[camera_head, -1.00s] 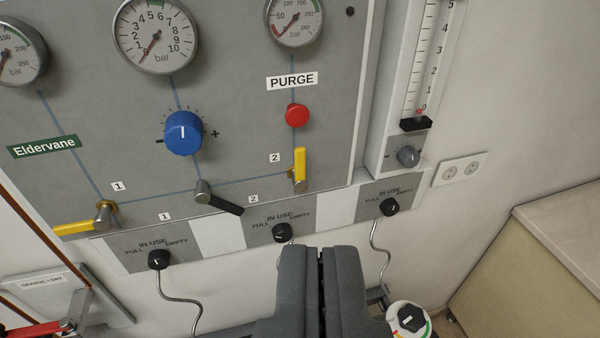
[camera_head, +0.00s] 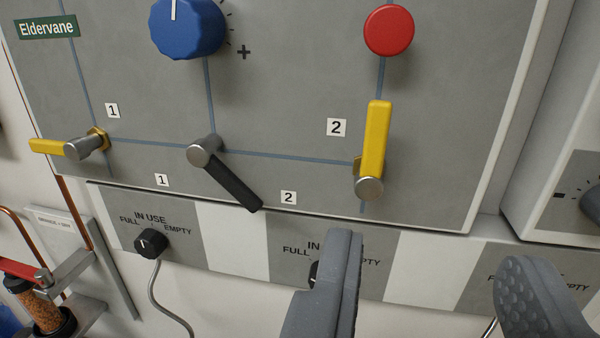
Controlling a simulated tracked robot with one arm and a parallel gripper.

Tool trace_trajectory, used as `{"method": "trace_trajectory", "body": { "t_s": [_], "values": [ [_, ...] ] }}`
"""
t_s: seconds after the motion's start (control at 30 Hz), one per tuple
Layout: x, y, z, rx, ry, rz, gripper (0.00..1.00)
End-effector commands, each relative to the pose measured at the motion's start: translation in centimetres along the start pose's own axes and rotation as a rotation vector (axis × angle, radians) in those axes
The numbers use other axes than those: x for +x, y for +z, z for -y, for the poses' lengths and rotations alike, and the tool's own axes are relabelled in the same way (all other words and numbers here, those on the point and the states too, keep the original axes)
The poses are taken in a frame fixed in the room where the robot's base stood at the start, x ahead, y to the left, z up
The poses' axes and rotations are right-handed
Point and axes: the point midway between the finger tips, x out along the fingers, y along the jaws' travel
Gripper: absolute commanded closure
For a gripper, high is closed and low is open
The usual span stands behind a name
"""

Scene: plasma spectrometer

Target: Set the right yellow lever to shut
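The right yellow lever (camera_head: 376,140), by label 2 and below the red button, points upright, in line with the blue pipe line drawn on the panel. Its round grey pivot (camera_head: 369,188) is at its lower end. The left yellow lever (camera_head: 50,147), by label 1, points left, across its pipe line. My gripper (camera_head: 435,260) is open and empty. Its two grey fingers show below the right lever, one to the left and one to the right of it, and do not appear to touch it.
A black lever (camera_head: 232,183) slants down right between the yellow levers. A blue knob (camera_head: 187,25) and a red button (camera_head: 389,30) stick out above. Black selector knobs (camera_head: 151,242) sit on the strip below; one is partly hidden by my left finger. A grey flowmeter knob (camera_head: 592,205) is at right.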

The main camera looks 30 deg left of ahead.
Motion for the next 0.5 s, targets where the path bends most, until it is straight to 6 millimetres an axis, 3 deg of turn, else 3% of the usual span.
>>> {"method": "trace_trajectory", "body": {
  "t_s": [0.27, 0.5],
  "values": [
    [1.1, 1.0, 1.1, 0.019, -0.053, -0.011, 0.63],
    [4.5, 0.9, 1.2, 0.017, -0.052, -0.011, 0.63]
  ]
}}
